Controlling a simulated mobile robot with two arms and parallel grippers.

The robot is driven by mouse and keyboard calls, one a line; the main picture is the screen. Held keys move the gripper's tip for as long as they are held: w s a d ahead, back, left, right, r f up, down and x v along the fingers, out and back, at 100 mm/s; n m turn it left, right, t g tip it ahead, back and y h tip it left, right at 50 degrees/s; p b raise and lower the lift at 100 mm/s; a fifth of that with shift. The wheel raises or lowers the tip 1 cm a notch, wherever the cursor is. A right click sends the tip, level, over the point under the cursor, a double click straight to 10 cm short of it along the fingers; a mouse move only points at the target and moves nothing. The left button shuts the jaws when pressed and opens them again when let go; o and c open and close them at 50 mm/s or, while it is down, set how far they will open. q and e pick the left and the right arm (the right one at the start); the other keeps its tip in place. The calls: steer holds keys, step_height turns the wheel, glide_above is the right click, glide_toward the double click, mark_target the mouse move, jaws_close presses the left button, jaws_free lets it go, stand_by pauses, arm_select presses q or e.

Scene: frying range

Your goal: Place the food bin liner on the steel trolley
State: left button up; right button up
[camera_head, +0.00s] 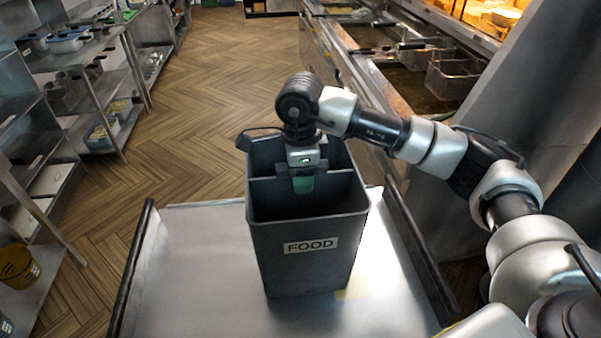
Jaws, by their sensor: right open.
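The food bin liner (308,255) is a dark grey, open-topped bin with a "FOOD" label on its front. It stands upright on the steel trolley (195,262), a flat metal top with dark side rails. My right gripper (302,184) reaches in from the right and points down at the liner's upper part, by the divider inside. It is open; its fingertips are partly hidden there. My left gripper is not in view.
Steel shelves (100,85) with containers line the left side. Fryers with baskets (455,75) run along the right. A yellow bucket (17,265) sits on the lower left shelf. The wooden floor (225,75) beyond the trolley is clear.

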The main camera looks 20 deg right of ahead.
steer(key=shift+r, duration=0.2)
step_height(320, 180, up, 6)
steer(key=b, duration=0.3)
step_height(320, 180, up, 5)
steer(key=shift+f, duration=0.2)
steer(key=shift+r, duration=0.65)
